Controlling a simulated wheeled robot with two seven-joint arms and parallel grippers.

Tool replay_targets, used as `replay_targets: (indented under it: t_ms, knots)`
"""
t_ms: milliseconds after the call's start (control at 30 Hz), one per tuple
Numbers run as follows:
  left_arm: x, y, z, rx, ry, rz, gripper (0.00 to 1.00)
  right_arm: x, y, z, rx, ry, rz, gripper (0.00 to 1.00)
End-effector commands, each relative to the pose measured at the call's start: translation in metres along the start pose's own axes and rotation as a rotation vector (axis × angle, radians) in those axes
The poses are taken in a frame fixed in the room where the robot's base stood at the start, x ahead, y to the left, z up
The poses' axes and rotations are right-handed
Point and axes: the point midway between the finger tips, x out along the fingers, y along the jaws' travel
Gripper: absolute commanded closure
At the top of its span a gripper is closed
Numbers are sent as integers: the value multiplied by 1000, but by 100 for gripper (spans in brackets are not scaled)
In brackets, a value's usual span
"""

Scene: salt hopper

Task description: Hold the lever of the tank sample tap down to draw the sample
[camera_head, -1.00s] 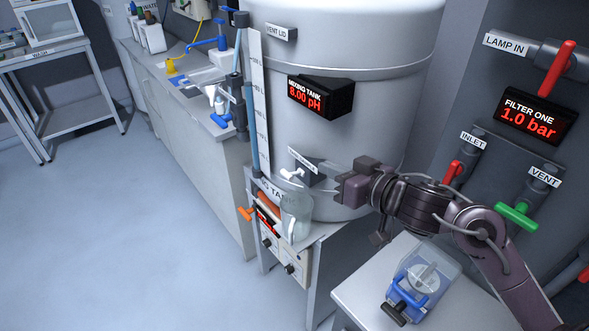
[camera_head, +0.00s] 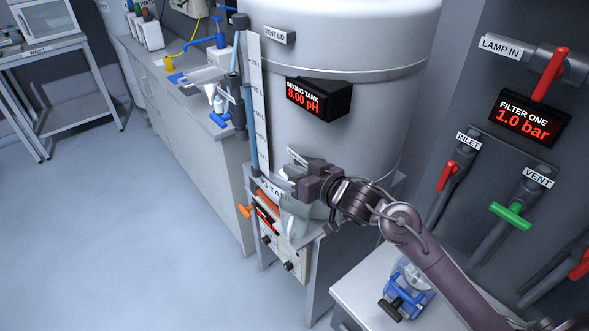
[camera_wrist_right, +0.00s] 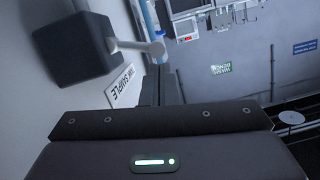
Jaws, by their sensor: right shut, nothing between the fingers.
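The tank sample tap is mostly hidden behind my right gripper in the head view. The right wrist view shows its dark body (camera_wrist_right: 72,48), its white lever (camera_wrist_right: 148,46) and the sample label (camera_wrist_right: 122,88). My right gripper (camera_head: 297,188) is shut and empty at the tap, in front of the mixing tank (camera_head: 345,130). Its fingers (camera_wrist_right: 160,88) point up toward the lever's end in the wrist view; I cannot tell whether they touch it. A clear jug (camera_head: 290,226) stands below the tap, partly covered by the gripper. My left gripper is out of view.
A side table (camera_head: 355,292) at lower right holds a clear vessel with a blue clamp (camera_head: 405,290). Filter pipes with red and green handles (camera_head: 510,216) are at the right. An orange handle (camera_head: 245,211) sticks out left of the jug. The floor at left is free.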

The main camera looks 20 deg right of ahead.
Motion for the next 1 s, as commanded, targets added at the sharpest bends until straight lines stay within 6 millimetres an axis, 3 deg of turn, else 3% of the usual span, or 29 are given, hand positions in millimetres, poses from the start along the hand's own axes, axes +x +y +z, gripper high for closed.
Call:
replay_targets:
  t_ms: [1000]
  knots:
    - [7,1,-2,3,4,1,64,2,0,7,-103,1,26,100]
